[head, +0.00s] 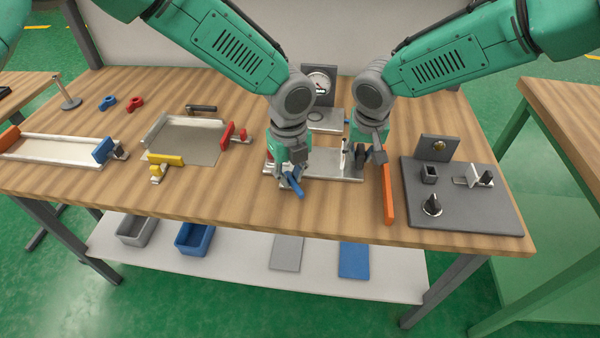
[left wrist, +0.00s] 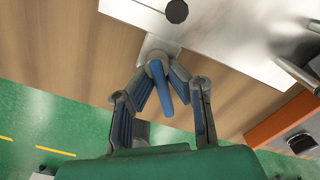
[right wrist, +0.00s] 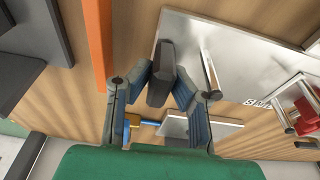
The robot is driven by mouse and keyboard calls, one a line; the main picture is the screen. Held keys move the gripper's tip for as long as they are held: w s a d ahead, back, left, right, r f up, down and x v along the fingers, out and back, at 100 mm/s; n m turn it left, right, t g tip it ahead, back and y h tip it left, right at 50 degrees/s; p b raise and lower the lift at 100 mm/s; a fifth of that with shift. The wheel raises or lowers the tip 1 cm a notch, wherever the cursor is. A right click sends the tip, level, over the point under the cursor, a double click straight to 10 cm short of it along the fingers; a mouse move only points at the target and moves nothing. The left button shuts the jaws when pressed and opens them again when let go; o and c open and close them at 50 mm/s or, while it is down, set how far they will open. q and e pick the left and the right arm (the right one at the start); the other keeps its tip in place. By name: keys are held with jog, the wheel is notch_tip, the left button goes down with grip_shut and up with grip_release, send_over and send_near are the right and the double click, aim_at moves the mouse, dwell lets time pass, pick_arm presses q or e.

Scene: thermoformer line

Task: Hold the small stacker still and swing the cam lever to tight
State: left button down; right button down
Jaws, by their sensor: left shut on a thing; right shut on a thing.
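The small stacker is a bright metal plate (head: 335,164) lying at the front middle of the table. My left gripper (head: 287,176) is shut on a blue lever (head: 295,188) at the plate's front left corner. In the left wrist view the blue lever (left wrist: 160,82) lies between the fingers, over a small metal tab. My right gripper (head: 365,150) is shut on a dark grey block at the plate's right end; the block (right wrist: 161,74) shows between the fingers in the right wrist view. The tight mark is not readable.
An orange bar (head: 388,194) lies just right of the plate. A dark board (head: 470,212) with small fixtures is farther right. A dial gauge (head: 319,84) stands behind. A grey tray (head: 185,145) with red and yellow clamps is left.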

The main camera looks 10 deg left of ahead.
aim_at(291, 176)
pick_arm(q)
jog(key=shift+w, duration=0.1)
pick_arm(e)
jog(key=shift+s+a, duration=0.1)
jog(key=shift+a, duration=0.05)
pick_arm(q)
jog(key=c, duration=1.5)
grip_release()
jog(key=shift+r, duration=10)
pick_arm(e)
jog(key=c, duration=1.4)
grip_release()
jog(key=shift+o, duration=0.2)
